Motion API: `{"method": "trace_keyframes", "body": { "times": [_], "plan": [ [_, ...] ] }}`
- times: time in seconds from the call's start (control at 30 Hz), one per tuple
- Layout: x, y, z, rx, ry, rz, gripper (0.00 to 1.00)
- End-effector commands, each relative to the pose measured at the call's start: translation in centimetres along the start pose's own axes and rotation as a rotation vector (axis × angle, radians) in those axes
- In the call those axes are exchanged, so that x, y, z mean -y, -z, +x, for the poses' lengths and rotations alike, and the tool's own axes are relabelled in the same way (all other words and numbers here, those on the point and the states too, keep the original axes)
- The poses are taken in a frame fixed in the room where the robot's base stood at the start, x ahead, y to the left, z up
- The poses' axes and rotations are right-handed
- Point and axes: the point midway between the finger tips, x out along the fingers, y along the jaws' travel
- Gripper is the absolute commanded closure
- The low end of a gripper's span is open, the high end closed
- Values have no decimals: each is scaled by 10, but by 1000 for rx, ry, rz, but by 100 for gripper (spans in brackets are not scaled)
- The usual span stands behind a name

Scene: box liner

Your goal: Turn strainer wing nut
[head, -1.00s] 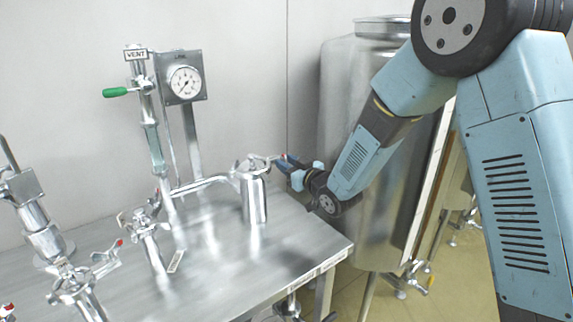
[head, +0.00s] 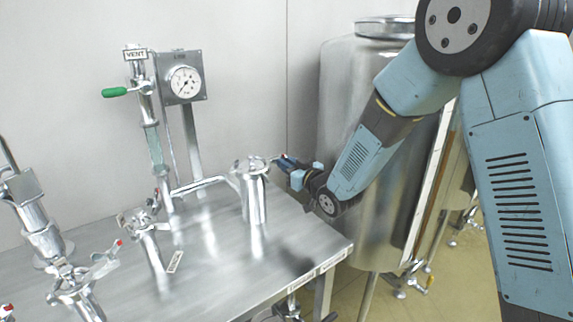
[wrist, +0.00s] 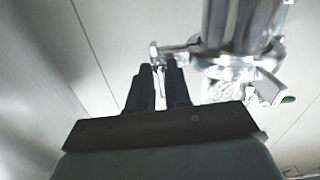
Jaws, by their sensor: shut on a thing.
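The strainer (head: 255,195) is an upright shiny steel canister on the right part of the steel table, with a clamp around its top. The wing nut (wrist: 157,55) shows in the wrist view as a small metal piece at the strainer's side. My gripper (head: 280,160) is at the right side of the strainer's top in the head view. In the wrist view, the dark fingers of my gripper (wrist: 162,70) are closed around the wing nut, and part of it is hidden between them.
A pressure gauge (head: 184,82) and a vent valve with a green handle (head: 115,92) stand behind left. Clamped fittings (head: 80,280) stand at the table's left. A large steel tank (head: 360,160) is close behind my arm. The table's front middle (head: 210,270) is clear.

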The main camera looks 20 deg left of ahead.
Motion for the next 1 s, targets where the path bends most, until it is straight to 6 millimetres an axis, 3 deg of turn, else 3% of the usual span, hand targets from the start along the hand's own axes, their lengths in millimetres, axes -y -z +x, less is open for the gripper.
{"method": "trace_keyframes", "body": {
  "times": [1.0],
  "plan": [
    [-16, -3, -2, -7, -16, 895, 100]
  ]
}}
